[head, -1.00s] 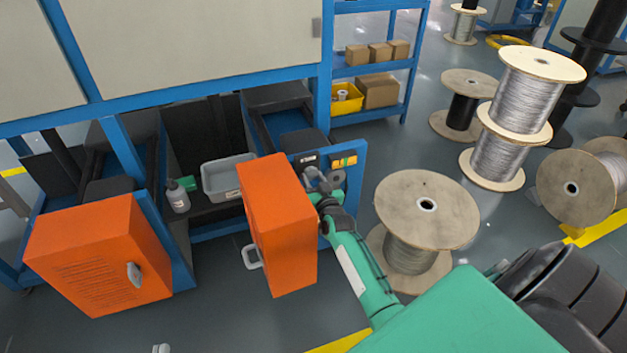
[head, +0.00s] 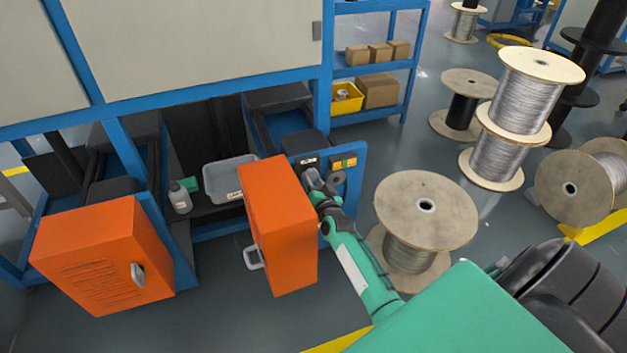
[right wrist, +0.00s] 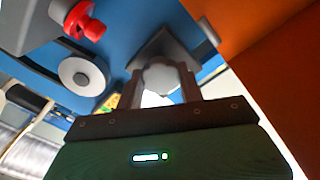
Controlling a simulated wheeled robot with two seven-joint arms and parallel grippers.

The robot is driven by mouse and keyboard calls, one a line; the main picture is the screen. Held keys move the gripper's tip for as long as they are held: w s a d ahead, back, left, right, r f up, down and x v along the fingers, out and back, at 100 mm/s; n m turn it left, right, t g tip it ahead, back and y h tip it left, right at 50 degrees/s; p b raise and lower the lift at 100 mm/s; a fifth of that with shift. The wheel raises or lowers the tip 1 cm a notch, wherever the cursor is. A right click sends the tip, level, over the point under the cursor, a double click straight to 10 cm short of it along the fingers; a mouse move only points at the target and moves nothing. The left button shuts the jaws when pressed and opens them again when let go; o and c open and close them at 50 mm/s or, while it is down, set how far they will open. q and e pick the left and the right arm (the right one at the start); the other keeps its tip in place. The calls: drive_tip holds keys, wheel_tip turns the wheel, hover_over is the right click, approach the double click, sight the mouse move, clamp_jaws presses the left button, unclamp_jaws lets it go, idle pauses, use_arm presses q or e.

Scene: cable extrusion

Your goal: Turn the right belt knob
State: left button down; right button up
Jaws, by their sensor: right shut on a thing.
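A grey knob (right wrist: 165,76) sits on a dark square plate on the blue machine panel (right wrist: 120,45). My right gripper (right wrist: 160,88) is shut on this knob, with one finger on each side of it. In the head view the same gripper (head: 316,180) is at the small blue panel (head: 357,165), just right of the orange cabinet, and hides the gripped knob. A round pale disc-like part (right wrist: 82,77) and a red knob (right wrist: 85,20) sit to the left of the gripper in the right wrist view. My left gripper is not in view.
An orange cabinet (head: 282,228) stands close to the left of my right gripper, and its side (right wrist: 265,75) fills the right of the wrist view. A wooden cable spool (head: 427,208) stands just right of my right arm. A grey bin (head: 229,178) and a bottle (head: 180,197) lie farther left.

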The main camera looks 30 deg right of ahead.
drive_tip(key=shift+m, duration=0.6)
drive_tip(key=o, duration=1)
